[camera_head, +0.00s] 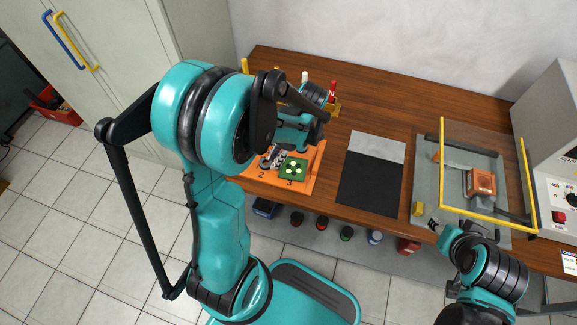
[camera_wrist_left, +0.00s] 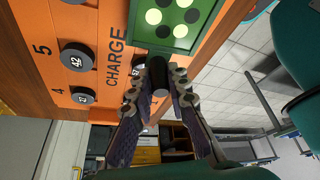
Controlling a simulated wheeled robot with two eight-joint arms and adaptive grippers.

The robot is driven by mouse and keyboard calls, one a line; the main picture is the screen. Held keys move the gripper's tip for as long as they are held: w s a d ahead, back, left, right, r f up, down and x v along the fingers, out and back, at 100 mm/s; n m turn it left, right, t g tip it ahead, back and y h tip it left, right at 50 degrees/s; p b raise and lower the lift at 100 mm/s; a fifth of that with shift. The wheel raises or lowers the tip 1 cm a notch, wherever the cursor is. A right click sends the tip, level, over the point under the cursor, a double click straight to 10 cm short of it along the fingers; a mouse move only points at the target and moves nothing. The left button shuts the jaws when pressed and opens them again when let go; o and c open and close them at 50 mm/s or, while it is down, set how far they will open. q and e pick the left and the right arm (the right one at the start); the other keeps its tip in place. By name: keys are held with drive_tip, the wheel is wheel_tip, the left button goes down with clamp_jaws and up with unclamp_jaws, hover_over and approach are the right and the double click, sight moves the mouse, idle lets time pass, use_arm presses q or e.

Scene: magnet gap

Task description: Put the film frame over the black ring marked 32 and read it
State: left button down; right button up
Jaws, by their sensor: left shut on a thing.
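The film frame (camera_head: 293,168) is a small green square with pale dots, over the orange board (camera_head: 313,165). In the left wrist view the frame (camera_wrist_left: 196,42) shows pale and black dots. My left gripper (camera_head: 272,158) is shut on its dark round handle (camera_wrist_left: 157,72). Two black rings lie on the board beside CHARGE: one seems marked 32 (camera_wrist_left: 83,97), near 4, and one seems marked 42 (camera_wrist_left: 77,56), near 5. The frame is apart from both. Whether it touches the board is unclear. My right gripper (camera_head: 462,232) is at the lower right; its fingers are unclear.
A black and grey mat (camera_head: 370,175) lies mid-table. A yellow frame (camera_head: 441,150) stands around a copper-coloured block (camera_head: 480,184) at the right. A grey instrument (camera_head: 553,130) stands at the far right. Several coloured pots (camera_head: 321,222) are below the table's front edge.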

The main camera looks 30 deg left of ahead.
use_arm(q)
drive_tip(key=shift+r, duration=0.1)
drive_tip(key=shift+r+p, duration=2.35)
drive_tip(key=shift+r, duration=0.6)
